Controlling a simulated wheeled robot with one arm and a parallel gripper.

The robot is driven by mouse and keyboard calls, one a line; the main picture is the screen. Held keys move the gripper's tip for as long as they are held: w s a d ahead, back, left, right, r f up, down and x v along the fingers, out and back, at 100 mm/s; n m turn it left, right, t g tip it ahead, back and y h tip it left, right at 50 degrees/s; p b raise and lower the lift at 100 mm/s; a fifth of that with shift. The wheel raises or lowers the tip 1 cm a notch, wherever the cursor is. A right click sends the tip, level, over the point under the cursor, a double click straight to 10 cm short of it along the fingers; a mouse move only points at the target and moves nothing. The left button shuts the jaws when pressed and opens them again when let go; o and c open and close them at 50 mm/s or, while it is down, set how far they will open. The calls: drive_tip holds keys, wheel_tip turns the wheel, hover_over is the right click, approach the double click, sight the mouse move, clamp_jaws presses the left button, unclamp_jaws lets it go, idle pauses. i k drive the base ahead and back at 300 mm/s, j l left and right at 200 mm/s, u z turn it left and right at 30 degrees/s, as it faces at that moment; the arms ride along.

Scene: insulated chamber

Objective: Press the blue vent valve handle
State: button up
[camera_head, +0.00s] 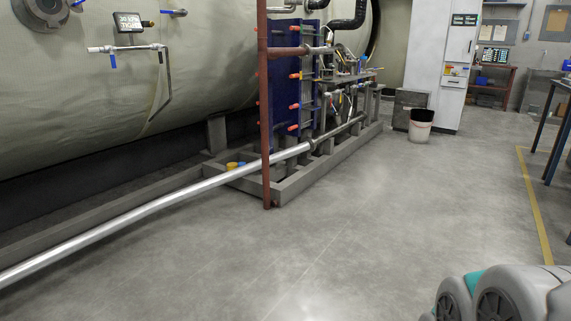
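Several small blue valve handles show on the large grey-green tank (215,75) at the left. One blue handle (113,61) hangs down from a short pipe below a dark sign plate. Another blue handle (180,12) lies level on a stub valve near the top. A third blue bit (78,3) is cut by the top edge. I cannot tell which of them is the vent valve handle. All are across the floor from me. No gripper fingers show; only grey rounded parts, seemingly mine, are at the bottom right.
A silver pipe (150,205) runs low along the tank. A rusty post (265,120) and a blue plate unit (290,85) stand mid-picture. A white bucket (420,126) stands near a white cabinet (437,60). The middle floor is clear.

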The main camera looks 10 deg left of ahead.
sight(113, 64)
drive_tip(key=i+j+u, duration=0.15)
drive_tip(key=i+u, duration=0.2)
drive_tip(key=i+j+u, duration=0.1)
drive_tip(key=i+u, duration=0.45)
drive_tip(key=u, duration=0.15)
drive_tip(key=i+j+z, duration=0.1)
drive_tip(key=i+j, duration=1.05)
drive_tip(key=j, duration=0.15)
